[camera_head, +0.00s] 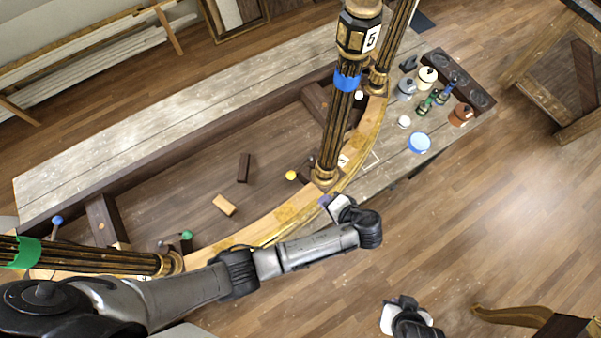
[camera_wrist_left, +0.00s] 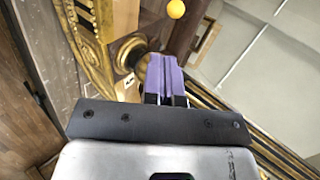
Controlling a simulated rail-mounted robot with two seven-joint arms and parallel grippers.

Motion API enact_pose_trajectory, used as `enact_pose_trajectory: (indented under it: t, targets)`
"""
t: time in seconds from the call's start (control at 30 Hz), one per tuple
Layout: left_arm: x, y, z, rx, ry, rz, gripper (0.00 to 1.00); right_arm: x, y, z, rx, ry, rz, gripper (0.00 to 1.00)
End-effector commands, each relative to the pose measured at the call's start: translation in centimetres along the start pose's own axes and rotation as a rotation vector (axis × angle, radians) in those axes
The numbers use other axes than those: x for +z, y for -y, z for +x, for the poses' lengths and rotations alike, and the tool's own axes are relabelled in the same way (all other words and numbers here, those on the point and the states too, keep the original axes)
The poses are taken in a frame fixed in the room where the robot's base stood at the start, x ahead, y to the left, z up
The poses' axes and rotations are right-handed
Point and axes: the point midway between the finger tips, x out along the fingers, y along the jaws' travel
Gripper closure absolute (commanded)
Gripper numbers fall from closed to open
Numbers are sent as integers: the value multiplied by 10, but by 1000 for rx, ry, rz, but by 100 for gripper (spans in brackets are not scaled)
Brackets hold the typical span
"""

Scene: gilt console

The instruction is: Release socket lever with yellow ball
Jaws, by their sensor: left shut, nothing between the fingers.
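The yellow ball (camera_head: 291,175) tops a lever beside the socket (camera_head: 325,178) on the curved gilt rail. A dark gilt leg (camera_head: 336,130) with blue tape stands in this socket. The ball also shows at the top of the left wrist view (camera_wrist_left: 176,9). My left gripper (camera_head: 325,201) is just outside the rail, on the near side of the socket. Its purple fingers (camera_wrist_left: 162,62) are shut and empty, apart from the ball. My right gripper (camera_head: 405,318) is low in the head view over the floor; its fingers are not clear.
Two loose blocks, one dark (camera_head: 244,168) and one light (camera_head: 224,205), lie inside the frame. A green ball (camera_head: 187,235) and a blue ball (camera_head: 57,220) are at the left.

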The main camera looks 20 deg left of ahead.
Motion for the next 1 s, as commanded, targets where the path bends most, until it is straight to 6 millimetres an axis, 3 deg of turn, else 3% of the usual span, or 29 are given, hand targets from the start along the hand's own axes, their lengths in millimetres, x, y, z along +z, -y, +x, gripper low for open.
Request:
enact_pose_trajectory:
  t: [0.37,0.5,0.8,1.0]
  targets:
    - [0,0,8,1,-1,1,100,0,2,1,-5,-1,6,100]
    - [0,0,27,0,1,1,100,1,2,4,-5,-1,6,100]
    - [0,-5,88,0,-1,0,100,14,2,44,-2,0,2,100]
    - [0,4,114,0,-1,-1,100,19,1,57,2,2,-3,100]
